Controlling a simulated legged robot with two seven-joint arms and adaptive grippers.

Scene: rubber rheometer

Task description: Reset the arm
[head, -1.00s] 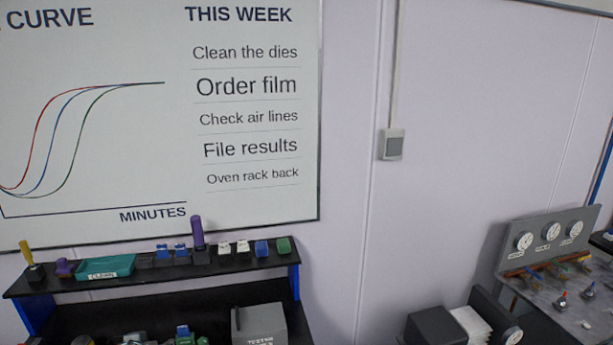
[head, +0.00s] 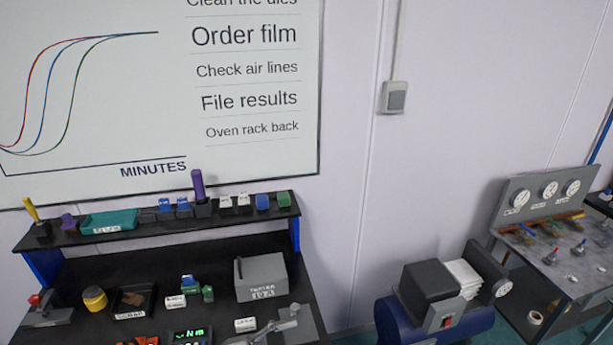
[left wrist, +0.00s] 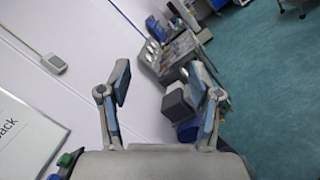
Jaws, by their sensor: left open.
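My left gripper (left wrist: 160,78) shows in the left wrist view with its two blue-padded fingers spread wide apart. It is open and nothing is between the fingers. Behind the gap lie the pale wall and, further off, a blue machine with a dark grey block, which also shows in the head view (head: 428,285). I cannot make out my left gripper for sure in the head view. My right gripper is in neither view.
A black bench with a raised shelf (head: 160,228) holds a teal tray (head: 110,221), several small blocks and a grey tester box (head: 262,277). A whiteboard (head: 250,165) hangs above. A gauge panel (head: 545,195) stands at right. Teal floor shows clear in the left wrist view (left wrist: 265,100).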

